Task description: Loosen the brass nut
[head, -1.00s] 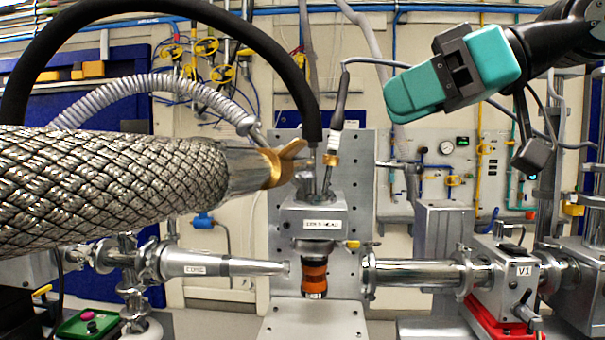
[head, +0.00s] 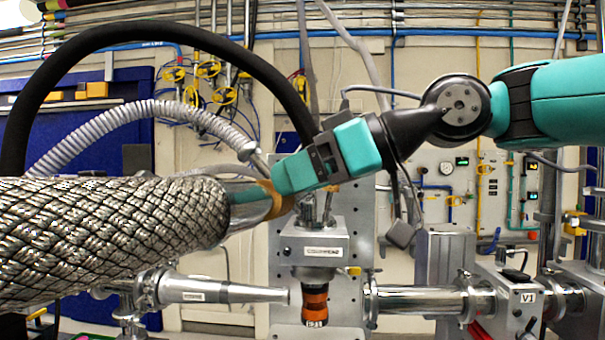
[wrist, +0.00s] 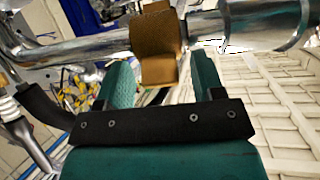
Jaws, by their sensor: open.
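The brass nut (head: 274,202) sits at the right end of the thick braided metal hose (head: 120,225) in the head view, partly hidden by my gripper. It also shows in the wrist view (wrist: 156,36) as a brown-gold piece with a flat face, on a shiny metal pipe (wrist: 100,46). My gripper (head: 280,186) reaches in from the right at the nut. In the wrist view its two teal fingers (wrist: 161,72) are apart. The nut's lower part shows between their tips, and I see no clear grip on it.
A black hose (head: 215,45) arches just above and behind my gripper. A grey corrugated hose (head: 110,118) runs above the braided one. Below stands a metal block with an orange-banded cylinder (head: 315,301), with a horizontal pipe (head: 420,299) to its right.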

